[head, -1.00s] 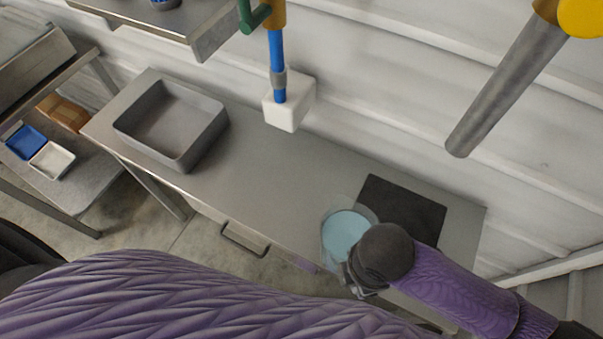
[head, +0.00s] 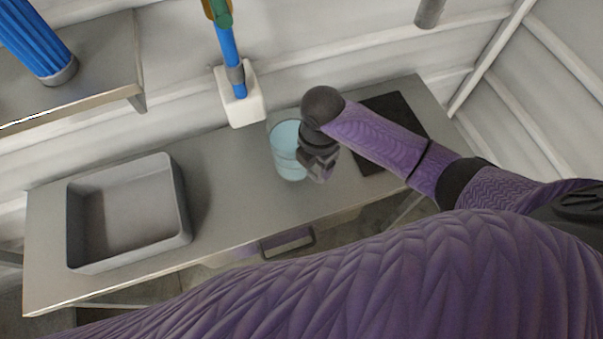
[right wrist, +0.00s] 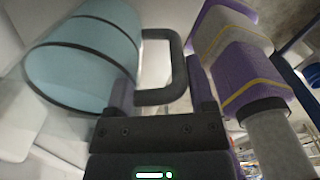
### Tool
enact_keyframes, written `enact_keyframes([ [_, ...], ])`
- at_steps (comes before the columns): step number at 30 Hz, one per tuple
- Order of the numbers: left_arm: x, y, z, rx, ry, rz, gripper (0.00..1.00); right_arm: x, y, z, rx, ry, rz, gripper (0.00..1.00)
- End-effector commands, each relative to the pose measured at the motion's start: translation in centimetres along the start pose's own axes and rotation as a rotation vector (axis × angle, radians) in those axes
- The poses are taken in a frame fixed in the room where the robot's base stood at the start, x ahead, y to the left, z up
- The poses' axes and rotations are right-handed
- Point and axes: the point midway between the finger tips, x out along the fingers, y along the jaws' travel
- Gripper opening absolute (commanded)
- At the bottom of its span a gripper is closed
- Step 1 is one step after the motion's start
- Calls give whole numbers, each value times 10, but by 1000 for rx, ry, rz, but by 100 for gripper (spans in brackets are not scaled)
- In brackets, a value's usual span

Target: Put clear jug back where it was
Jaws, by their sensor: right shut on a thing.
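The clear jug (head: 286,158) holds light blue liquid and looks about upright over the middle of the metal worktop. My right gripper (head: 316,164) is at its right side, shut on its handle. In the right wrist view the jug (right wrist: 85,62) fills the upper left, and its dark handle (right wrist: 176,70) reaches between the fingers of the right gripper (right wrist: 160,98). I cannot tell whether the jug's base touches the worktop. My left gripper is not in view.
The grey worktop (head: 235,190) has a grey open basin (head: 185,205) at the left and a black mat (head: 410,115) at the right, partly behind my right arm. A white block (head: 252,108) under a blue pipe (head: 225,45) stands behind the jug. Worktop between basin and jug is clear.

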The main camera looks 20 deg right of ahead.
Motion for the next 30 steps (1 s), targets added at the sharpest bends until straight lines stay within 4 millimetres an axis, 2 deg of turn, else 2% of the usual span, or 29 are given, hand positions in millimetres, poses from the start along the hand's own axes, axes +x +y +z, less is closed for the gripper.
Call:
enact_keyframes([
  [6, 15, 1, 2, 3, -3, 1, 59, 38, 1, -1, 0, 1, 1, 0],
  [9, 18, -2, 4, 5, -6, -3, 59, 49, 1, -1, -2, 0, 3, 0],
  [20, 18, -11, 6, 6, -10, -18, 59, 52, 1, 0, -2, 0, 5, 0],
  [21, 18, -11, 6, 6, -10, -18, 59, 52, 0, -1, -2, 0, 2, 74],
  [25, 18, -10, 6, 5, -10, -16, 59, 52, 0, -1, -2, 0, 2, 100],
  [30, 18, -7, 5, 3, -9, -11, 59, 52, 0, -1, -2, 0, 2, 100],
])
